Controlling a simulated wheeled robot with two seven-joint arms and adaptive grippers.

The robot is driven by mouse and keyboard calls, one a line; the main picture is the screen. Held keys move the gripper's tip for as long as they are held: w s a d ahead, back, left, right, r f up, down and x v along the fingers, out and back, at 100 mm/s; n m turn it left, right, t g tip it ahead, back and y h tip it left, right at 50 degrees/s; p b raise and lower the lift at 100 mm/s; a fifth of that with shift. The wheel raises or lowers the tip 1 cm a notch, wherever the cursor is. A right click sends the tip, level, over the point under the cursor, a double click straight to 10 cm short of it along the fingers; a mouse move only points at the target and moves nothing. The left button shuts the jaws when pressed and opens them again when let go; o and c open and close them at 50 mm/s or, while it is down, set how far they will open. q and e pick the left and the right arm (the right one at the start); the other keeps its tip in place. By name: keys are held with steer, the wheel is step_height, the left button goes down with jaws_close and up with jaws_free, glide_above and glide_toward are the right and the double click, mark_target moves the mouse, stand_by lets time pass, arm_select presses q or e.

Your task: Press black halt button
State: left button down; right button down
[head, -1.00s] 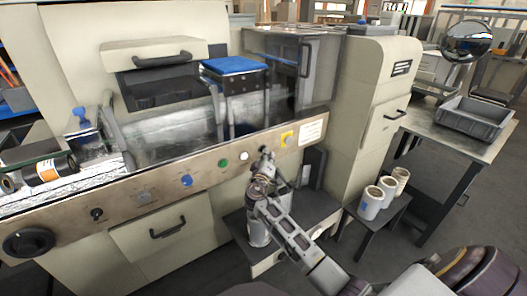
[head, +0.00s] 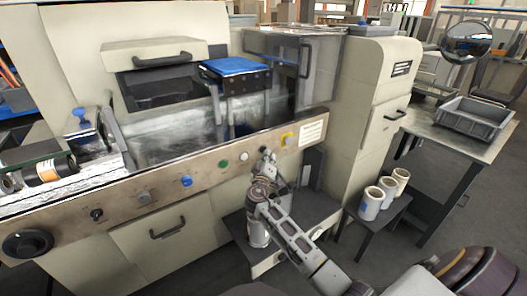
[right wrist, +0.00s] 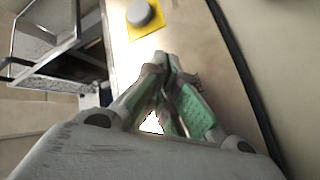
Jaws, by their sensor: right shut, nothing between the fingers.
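The control panel (head: 205,172) of the wrapper carries a row of buttons. A small dark spot (head: 263,150) shows at my right gripper's tip; I cannot tell whether it is the black button or part of the gripper. My right gripper (head: 268,156) is shut and empty, in front of the panel between the white button (head: 244,156) and the yellow-backed button (head: 287,138). In the right wrist view its closed fingers (right wrist: 163,60) point at the panel, just below the yellow plate (right wrist: 143,14) with its grey button. No black button shows there. My left gripper is not in view.
Green (head: 223,163), blue (head: 186,181) and grey (head: 144,197) buttons lie further left on the panel. A black handwheel (head: 28,243) is at its far left. Rolls (head: 369,204) stand on a low stand at right. A grey bin (head: 472,117) sits on a table.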

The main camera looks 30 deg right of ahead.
steer(key=shift+s, duration=0.4)
steer(key=shift+s, duration=0.1)
steer(key=shift+s+d+p, duration=0.15)
steer(key=shift+s+p, duration=0.05)
steer(key=shift+s, duration=1)
steer(key=shift+s+d+p, duration=0.1)
steer(key=shift+s+p, duration=0.1)
steer(key=shift+s, duration=1)
